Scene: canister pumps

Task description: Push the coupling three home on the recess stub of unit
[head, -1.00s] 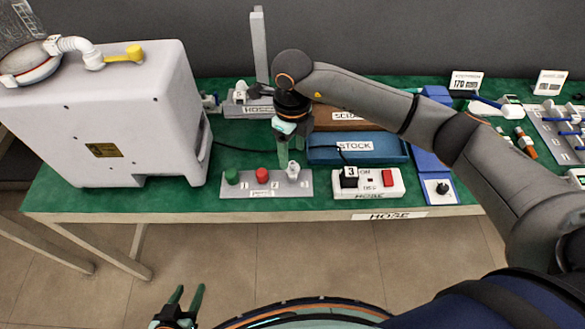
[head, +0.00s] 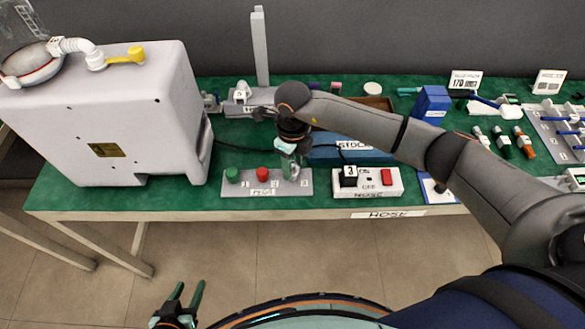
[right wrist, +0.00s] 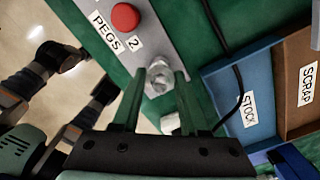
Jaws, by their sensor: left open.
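The pale metallic coupling (right wrist: 158,76) stands at position 3 of the grey pegs board (head: 240,190), beside a red (head: 262,174) and a green (head: 232,175) coupling. My right gripper (head: 291,172) is lowered over it. In the right wrist view the fingers (right wrist: 158,95) stand on either side of the coupling, and they look apart. The white unit (head: 110,125) stands at the left of the table. Its recess stub cannot be made out. My left gripper (head: 184,297) is open and empty, low in front of the table.
A grey post (head: 260,45) rises behind. A dark cable runs from the unit towards the switch box.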

